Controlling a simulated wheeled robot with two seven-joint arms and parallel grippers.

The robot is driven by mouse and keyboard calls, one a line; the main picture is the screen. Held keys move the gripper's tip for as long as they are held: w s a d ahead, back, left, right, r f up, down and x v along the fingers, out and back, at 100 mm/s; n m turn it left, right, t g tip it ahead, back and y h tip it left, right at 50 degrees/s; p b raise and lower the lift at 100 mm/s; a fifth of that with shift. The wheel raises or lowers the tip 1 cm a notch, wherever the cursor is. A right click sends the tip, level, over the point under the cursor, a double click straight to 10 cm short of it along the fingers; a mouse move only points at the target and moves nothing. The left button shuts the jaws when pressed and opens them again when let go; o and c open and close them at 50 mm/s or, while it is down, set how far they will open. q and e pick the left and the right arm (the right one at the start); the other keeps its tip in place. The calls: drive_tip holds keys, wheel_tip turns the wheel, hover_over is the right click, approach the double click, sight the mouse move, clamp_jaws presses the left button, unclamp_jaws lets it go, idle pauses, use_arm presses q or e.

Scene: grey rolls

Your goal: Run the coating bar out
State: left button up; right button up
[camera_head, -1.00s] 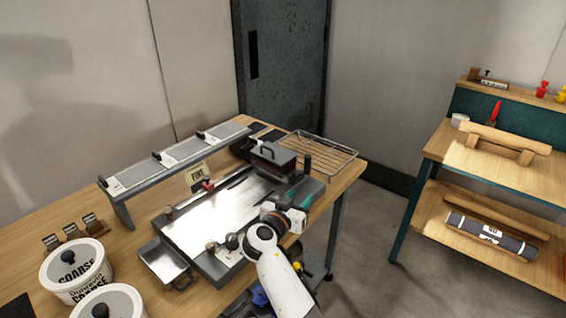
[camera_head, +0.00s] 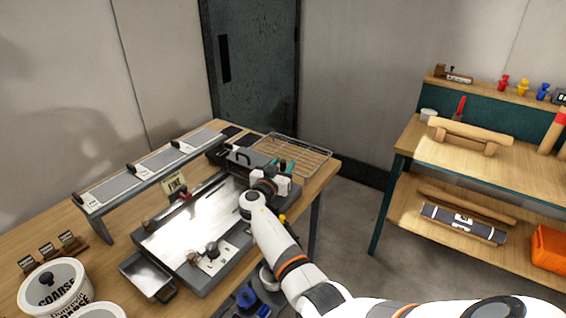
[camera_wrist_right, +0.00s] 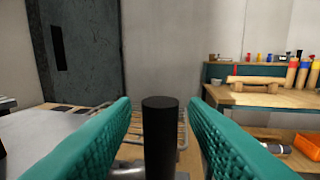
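The flat metal coating plate (camera_head: 190,228) lies on a dark-framed coater on the wooden table in the head view. A dark block with a loop handle (camera_head: 243,158) sits at its far end; I cannot tell whether it is the coating bar. My right gripper (camera_head: 287,166) is beside that end, past the block's right side. In the right wrist view its teal fingers (camera_wrist_right: 160,130) stand apart, with an upright black handle (camera_wrist_right: 160,135) between them. Thin gaps show on both sides of the handle. What it joins to is hidden. My left gripper is out of view.
A raised rack with grey panels (camera_head: 150,170) runs along the wall side. A wire rack (camera_head: 300,155) lies at the far table corner. A metal tray (camera_head: 147,276) and white tubs (camera_head: 53,288) are near. A shelf bench (camera_head: 470,155) stands right, across open floor.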

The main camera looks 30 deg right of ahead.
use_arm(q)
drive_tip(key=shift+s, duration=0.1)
use_arm(e)
drive_tip(key=shift+w+d, duration=0.2)
drive_tip(key=shift+d, duration=0.15)
drive_tip(key=shift+c, duration=0.3)
